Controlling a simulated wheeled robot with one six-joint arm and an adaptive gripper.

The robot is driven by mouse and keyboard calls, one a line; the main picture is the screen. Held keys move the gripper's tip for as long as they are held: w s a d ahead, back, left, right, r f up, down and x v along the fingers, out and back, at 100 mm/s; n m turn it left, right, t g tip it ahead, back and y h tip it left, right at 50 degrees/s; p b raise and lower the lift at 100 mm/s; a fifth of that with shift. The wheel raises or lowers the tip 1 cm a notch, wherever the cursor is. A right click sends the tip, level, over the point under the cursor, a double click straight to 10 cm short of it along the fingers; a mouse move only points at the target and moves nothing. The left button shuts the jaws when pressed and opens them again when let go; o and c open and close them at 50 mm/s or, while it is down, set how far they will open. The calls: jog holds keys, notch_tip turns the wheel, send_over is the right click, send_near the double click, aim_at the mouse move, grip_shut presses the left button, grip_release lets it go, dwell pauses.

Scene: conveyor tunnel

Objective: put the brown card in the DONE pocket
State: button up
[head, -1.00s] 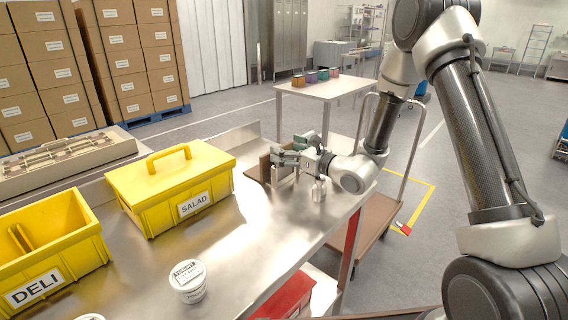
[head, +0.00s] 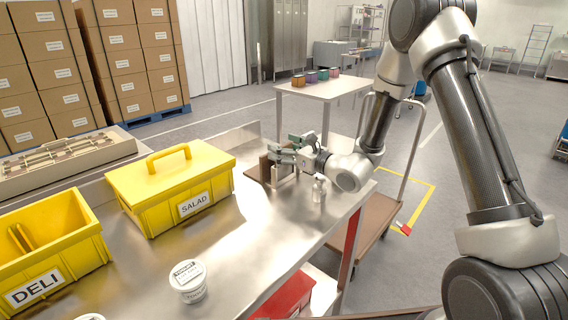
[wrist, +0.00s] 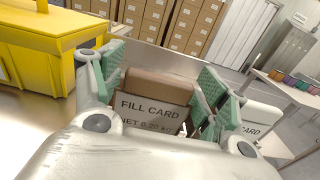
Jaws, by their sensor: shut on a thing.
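My gripper (head: 290,148) is at the far right end of the steel table. In the head view brown upright pieces (head: 264,169) show at the fingertips, partly hidden by the gripper. A second white-labelled piece reading "CARD" (wrist: 242,128) stands to the right, behind a finger in the wrist view. No DONE lettering is legible in either view, so I cannot tell which pocket is which.
A closed yellow SALAD box (head: 172,186) and an open yellow DELI bin (head: 50,250) stand left on the steel table (head: 245,245). A white tub (head: 188,281) is near the front. A small bottle (head: 319,188) stands close below my gripper. A trolley (head: 370,222) is beyond the edge.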

jog(key=shift+r, duration=0.2)
jog(key=shift+r, duration=1.3)
jog(key=shift+r, duration=3.25)
